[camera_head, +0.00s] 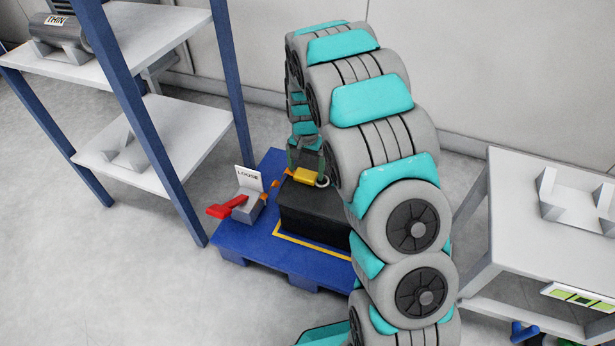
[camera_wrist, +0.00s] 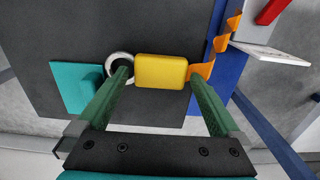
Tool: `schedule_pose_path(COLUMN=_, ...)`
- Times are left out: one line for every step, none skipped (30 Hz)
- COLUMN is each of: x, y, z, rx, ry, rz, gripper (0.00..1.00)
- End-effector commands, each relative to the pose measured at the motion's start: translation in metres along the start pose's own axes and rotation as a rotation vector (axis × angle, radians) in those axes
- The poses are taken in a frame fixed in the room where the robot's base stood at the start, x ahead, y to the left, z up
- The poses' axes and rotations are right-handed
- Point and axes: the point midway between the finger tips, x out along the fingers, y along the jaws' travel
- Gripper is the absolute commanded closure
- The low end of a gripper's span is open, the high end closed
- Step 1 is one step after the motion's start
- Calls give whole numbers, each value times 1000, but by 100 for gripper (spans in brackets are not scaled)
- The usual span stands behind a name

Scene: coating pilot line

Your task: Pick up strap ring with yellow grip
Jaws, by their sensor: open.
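The strap ring's yellow grip (camera_head: 306,175) lies on top of a black block (camera_head: 315,218). The grip also shows in the wrist view (camera_wrist: 160,70), with a pale ring (camera_wrist: 113,62) at its left end and an orange strap (camera_wrist: 203,70) at its right end. My gripper (camera_wrist: 160,78) is open, its green fingers reaching toward the two ends of the grip. The left fingertip overlaps the ring and the right one overlaps the strap's end. I cannot tell whether the fingers touch anything. In the head view my gripper (camera_head: 305,158) is just above the grip, partly hidden by my arm.
The block stands on a blue pallet (camera_head: 235,240). A red lever (camera_head: 227,207) and a "LOOSE" sign (camera_head: 249,178) stand left of it. A blue-post shelf (camera_head: 170,130) is at left, a grey table (camera_head: 510,222) at right. Floor is clear at lower left.

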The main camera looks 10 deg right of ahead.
Motion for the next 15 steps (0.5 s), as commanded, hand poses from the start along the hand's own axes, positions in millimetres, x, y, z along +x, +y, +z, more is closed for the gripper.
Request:
schedule_pose_path(x=6, y=0, z=0, rx=0, ry=-1, rz=1, gripper=0)
schedule_pose_path(x=8, y=0, z=0, rx=0, ry=0, rz=0, gripper=0)
schedule_pose_path(x=10, y=0, z=0, rx=0, ry=1, rz=0, gripper=0)
schedule_pose_path(x=10, y=0, z=0, rx=0, ry=1, rz=-1, gripper=0)
schedule_pose_path(x=10, y=0, z=0, rx=0, ry=2, rz=-1, gripper=0)
schedule_pose_path(x=10, y=0, z=0, rx=0, ry=2, rz=-1, gripper=0)
schedule_pose_path(x=10, y=0, z=0, rx=0, ry=2, rz=-1, gripper=0)
schedule_pose_path(x=10, y=0, z=0, rx=0, ry=2, rz=-1, gripper=0)
schedule_pose_path(x=10, y=0, z=0, rx=0, ry=2, rz=-1, gripper=1)
schedule_pose_path(x=10, y=0, z=0, rx=-1, ry=2, rz=-1, gripper=5)
schedule_pose_path(x=10, y=0, z=0, rx=-1, ry=2, rz=-1, gripper=8)
schedule_pose_path(x=10, y=0, z=0, rx=-1, ry=2, rz=-1, gripper=12)
schedule_pose_path(x=10, y=0, z=0, rx=-1, ry=1, rz=-1, gripper=16)
schedule_pose_path(x=10, y=0, z=0, rx=-1, ry=2, rz=-1, gripper=19)
schedule_pose_path(x=9, y=0, z=0, rx=-1, ry=2, rz=-1, gripper=24)
